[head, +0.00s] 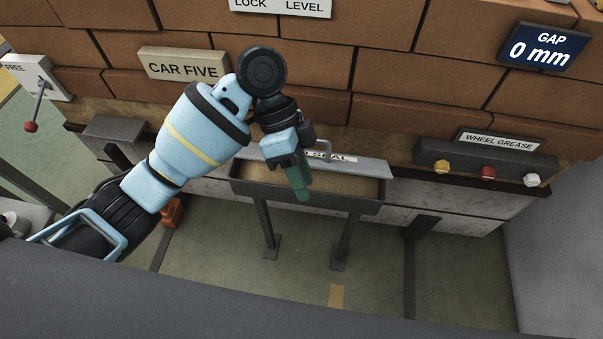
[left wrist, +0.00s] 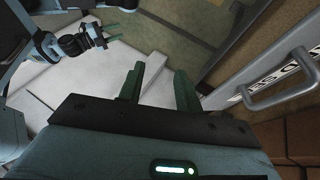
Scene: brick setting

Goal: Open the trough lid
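The trough (head: 262,190) stands on dark legs against the brick wall, with brown sand-like filling showing in it. My left gripper (head: 301,190) is over the trough's filling, in front of the lid. Its green fingers (left wrist: 158,88) are apart and empty, clear of the handle. My right gripper (left wrist: 115,34) shows small and open at upper left.
A dark box with yellow, red and white knobs (head: 488,173) is on the wall at right. A lever with a red knob (head: 31,126) is at left. An orange object (head: 172,211) is below my left arm. Floor in front of the trough is largely clear.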

